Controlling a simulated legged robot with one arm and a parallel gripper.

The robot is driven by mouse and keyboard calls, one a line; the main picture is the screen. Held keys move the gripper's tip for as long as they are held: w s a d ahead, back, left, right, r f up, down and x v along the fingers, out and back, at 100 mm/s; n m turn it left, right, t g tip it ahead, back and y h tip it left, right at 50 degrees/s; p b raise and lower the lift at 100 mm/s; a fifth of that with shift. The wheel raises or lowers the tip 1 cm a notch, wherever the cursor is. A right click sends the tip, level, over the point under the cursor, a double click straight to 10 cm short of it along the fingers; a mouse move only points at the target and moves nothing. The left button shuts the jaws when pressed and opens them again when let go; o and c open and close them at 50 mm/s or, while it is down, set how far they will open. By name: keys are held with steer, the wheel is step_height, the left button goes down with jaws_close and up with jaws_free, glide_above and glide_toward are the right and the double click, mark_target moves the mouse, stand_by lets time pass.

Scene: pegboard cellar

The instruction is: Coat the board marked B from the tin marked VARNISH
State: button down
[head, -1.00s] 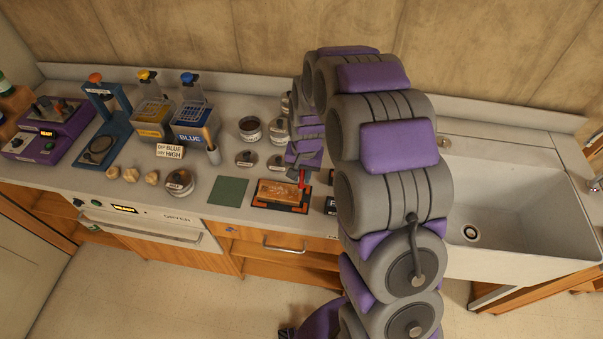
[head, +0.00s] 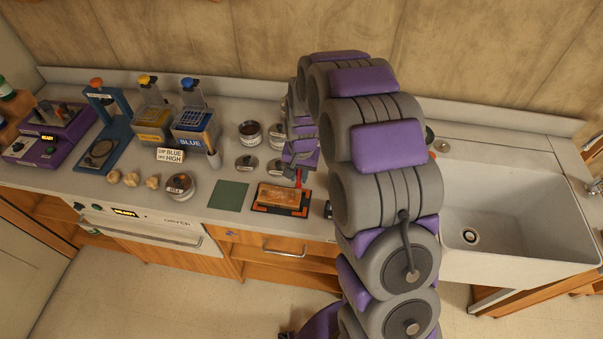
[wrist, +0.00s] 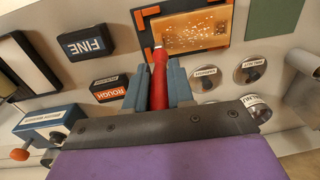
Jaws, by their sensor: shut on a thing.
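My gripper (wrist: 158,88) is shut on a red-handled tool (wrist: 159,68), which looks like a brush, with a pale metal part at its far end. The tool's tip is at the near left edge of a brown board (wrist: 200,32); whether it touches cannot be told. The board lies in a black holder with orange corners and shows pale speckles. In the head view the board (head: 278,196) is left of my arm and the red tool (head: 298,177) is above its right end. No letter B is readable. An open tin (head: 250,133) with dark contents stands behind; its label is unreadable.
A green mat (head: 229,195) lies left of the board. Several lidded tins (head: 247,163) stand behind it. Blocks marked FINE (wrist: 88,43) and ROUGH (wrist: 110,88) lie beside the holder. A sink (head: 520,215) is at the right.

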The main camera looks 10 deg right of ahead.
steer(key=shift+a+f, duration=0.1)
steer(key=shift+f, duration=0.15)
stand_by(0.4)
steer(key=shift+w+a, duration=0.1)
